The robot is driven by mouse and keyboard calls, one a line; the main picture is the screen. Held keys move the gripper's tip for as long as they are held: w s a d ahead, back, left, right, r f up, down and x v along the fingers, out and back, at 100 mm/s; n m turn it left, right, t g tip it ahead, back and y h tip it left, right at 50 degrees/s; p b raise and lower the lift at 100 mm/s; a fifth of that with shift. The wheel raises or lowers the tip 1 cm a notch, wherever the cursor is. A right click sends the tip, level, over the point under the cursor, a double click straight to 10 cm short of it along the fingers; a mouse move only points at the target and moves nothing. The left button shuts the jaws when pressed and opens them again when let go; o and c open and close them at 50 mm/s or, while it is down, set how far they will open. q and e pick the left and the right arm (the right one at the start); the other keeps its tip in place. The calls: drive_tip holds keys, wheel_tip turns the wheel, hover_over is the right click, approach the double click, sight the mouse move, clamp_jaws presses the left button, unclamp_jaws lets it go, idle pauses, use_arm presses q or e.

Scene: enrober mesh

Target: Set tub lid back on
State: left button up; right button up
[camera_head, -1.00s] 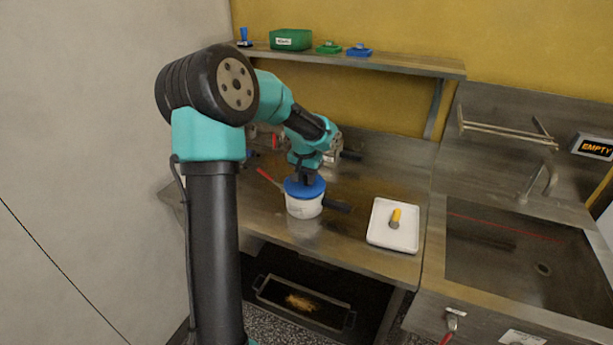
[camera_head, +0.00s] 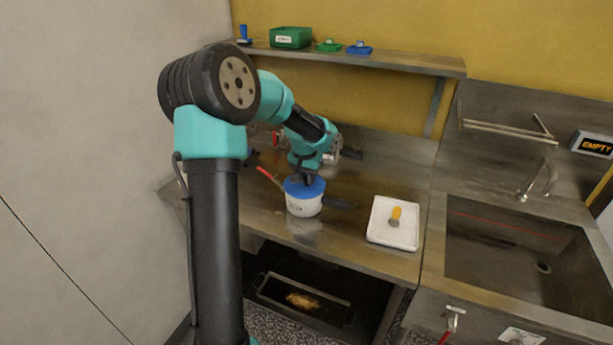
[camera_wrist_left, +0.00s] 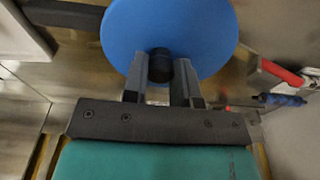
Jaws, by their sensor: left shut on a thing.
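A white tub (camera_head: 303,206) stands on the steel worktop. The round blue lid (camera_head: 305,188) is on top of the tub's mouth and looks about level; I cannot tell whether it is fully seated. My left gripper (camera_head: 306,178) is above the lid, pointing down. In the left wrist view the gripper (camera_wrist_left: 160,75) is shut on the lid's dark knob (camera_wrist_left: 160,64), and the blue disc (camera_wrist_left: 190,20) spreads out beyond the fingers. The tub is hidden under the lid in that view. My right gripper is not in view.
A white tray (camera_head: 380,236) with a yellow-handled item (camera_head: 395,215) is further right. The sink (camera_head: 520,250) is beyond. A shelf (camera_head: 400,64) runs above.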

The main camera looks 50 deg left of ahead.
use_arm(q)
drive_tip(key=o, duration=1)
drive_tip(key=shift+r, duration=0.1)
drive_tip(key=shift+r, duration=3.35)
